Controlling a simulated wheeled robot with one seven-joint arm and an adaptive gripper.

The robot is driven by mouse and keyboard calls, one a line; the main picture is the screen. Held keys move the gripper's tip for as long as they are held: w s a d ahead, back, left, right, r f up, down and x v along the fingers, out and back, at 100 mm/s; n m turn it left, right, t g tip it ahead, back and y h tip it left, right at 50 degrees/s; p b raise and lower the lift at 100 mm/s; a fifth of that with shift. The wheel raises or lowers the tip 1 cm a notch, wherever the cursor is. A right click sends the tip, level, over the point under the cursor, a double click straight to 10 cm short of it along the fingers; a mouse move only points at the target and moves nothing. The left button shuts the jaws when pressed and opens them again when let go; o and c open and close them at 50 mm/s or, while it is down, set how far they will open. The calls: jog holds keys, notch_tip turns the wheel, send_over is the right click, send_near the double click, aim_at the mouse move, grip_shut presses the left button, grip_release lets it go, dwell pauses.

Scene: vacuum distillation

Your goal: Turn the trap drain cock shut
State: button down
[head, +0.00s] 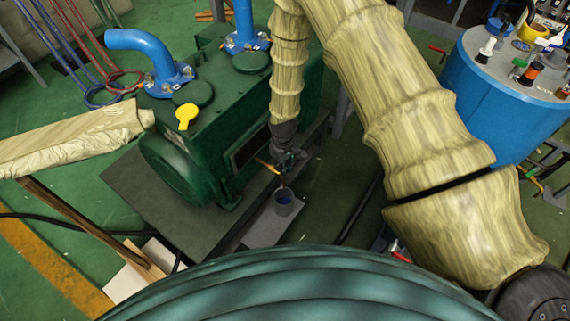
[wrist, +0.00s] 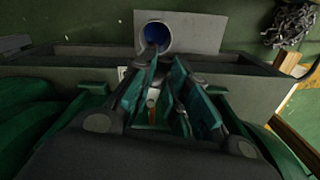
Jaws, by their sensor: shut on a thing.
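My gripper (head: 287,160) is at the side of the green pump (head: 195,140), low down, with its fingers pointing down. In the wrist view my gripper (wrist: 165,85) has its fingers close together around a small pale and orange part, the drain cock (wrist: 152,104). In the head view an orange-yellow lever of the drain cock (head: 266,166) shows just left of the fingers. The fingers hide most of the cock, so its angle cannot be told. A grey cup with blue inside (head: 284,203) stands just below the gripper; it also shows in the wrist view (wrist: 156,36).
The cup stands on a grey plate (head: 262,228) beside the pump's dark base. A blue drum (head: 500,85) with bottles on top stands at the right. Blue pipes (head: 150,45) rise from the pump. A chain heap (wrist: 288,22) lies on the green floor in the wrist view.

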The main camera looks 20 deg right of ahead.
jog(key=shift+w+a+m+p, duration=0.35)
jog(key=shift+a+m, duration=0.45)
jog(key=shift+m, duration=1.75)
jog(key=shift+w+a+m+p, duration=0.15)
jog(key=shift+a+m+p, duration=0.55)
jog(key=shift+m, duration=1.8)
jog(key=shift+w+a+m+p, duration=0.25)
jog(key=shift+a+m, duration=0.7)
jog(key=shift+m, duration=1.6)
jog(key=shift+w+r, duration=0.1)
jog(key=c, duration=1.4)
grip_release()
notch_tip(320, 180, up, 12)
jog(key=shift+f, duration=0.1)
